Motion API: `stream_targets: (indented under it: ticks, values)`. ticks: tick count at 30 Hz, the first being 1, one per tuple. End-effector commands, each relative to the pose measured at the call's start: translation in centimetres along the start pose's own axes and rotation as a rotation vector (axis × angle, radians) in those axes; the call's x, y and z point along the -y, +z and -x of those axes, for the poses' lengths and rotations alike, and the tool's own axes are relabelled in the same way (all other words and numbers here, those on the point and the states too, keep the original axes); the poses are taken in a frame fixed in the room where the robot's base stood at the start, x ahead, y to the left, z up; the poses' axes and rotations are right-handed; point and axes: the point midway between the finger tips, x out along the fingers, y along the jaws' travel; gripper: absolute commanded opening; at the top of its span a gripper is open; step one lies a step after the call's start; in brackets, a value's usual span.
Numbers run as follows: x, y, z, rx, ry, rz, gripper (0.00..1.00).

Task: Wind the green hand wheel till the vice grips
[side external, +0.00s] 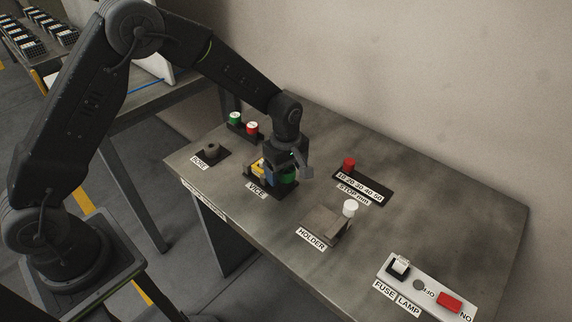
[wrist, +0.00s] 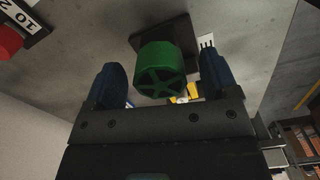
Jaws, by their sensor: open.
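The green hand wheel (wrist: 160,72) shows its spoked face in the wrist view, between my two open fingers, with a visible gap on each side. In the side external view the wheel (side external: 288,174) is partly hidden by my gripper (side external: 289,165), which is at the vice. The vice (side external: 284,190) sits on a dark base behind the "VICE" label. Yellow and blue parts show there beside the wheel. Whether the vice jaws touch anything is hidden.
Left of the vice are the bore block (side external: 211,150) and a green button (side external: 235,118) beside a red one (side external: 252,128). Right are the red-knobbed stop scale (side external: 349,164), the holder (side external: 326,224) with a white cap, and the fuse and lamp panel (side external: 426,286). Bare tabletop lies between them.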

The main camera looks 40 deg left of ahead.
Motion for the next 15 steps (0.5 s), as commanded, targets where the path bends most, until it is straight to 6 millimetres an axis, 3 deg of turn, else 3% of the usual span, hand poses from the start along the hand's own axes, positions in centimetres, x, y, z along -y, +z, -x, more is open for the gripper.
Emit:
stream_targets:
  ticks: [4,15]
  values:
    - [0.0,0.0,0.01,0.0,0.0,0.0,0.79]
    - [0.0,0.0,0.03,0.0,0.0,0.0,0.44]
